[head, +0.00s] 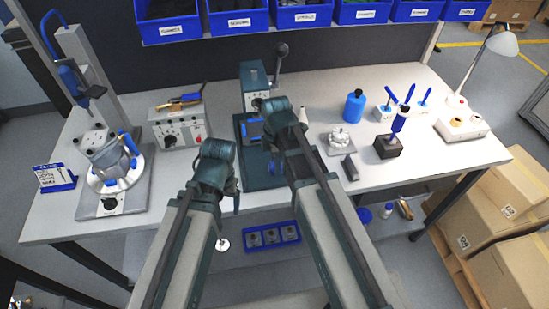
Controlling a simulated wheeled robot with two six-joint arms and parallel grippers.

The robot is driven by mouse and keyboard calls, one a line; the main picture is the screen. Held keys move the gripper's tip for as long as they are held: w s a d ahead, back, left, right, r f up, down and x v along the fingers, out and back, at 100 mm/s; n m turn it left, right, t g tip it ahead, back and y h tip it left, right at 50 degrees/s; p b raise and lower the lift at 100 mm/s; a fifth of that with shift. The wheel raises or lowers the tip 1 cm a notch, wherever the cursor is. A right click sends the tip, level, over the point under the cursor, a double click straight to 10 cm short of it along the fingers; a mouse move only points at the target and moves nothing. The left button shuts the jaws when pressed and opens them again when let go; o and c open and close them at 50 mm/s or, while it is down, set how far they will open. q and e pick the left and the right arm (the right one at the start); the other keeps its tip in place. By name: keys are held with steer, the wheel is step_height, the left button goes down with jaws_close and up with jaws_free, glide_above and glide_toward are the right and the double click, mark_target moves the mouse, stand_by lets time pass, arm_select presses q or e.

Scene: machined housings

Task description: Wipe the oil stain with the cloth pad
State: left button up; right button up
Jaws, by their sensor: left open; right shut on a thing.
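My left gripper (236,198) is open, low in front of the teal press base near the table's front edge. It is seen mostly from behind. My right gripper (262,107) is over the teal press in the middle of the bench. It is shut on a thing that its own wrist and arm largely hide. A blue piece (254,128) shows beside it, but I cannot tell whether this is the cloth pad or a press part. I cannot make out an oil stain on the white bench top (300,192); the arms cover part of the middle.
A teal press (254,76) with a lever stands mid-bench. A control box (180,128) and a clamped housing (108,152) are left. A blue bottle (354,106), grey housing (344,138) and dark block (350,167) stand right. Blue bins (236,22) hang above the back edge.

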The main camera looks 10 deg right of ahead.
steer(key=shift+s, duration=0.9)
steer(key=shift+w+r, duration=0.1)
step_height(320, 180, up, 6)
steer(key=p, duration=0.6)
step_height(320, 180, up, 3)
steer(key=p, duration=0.3)
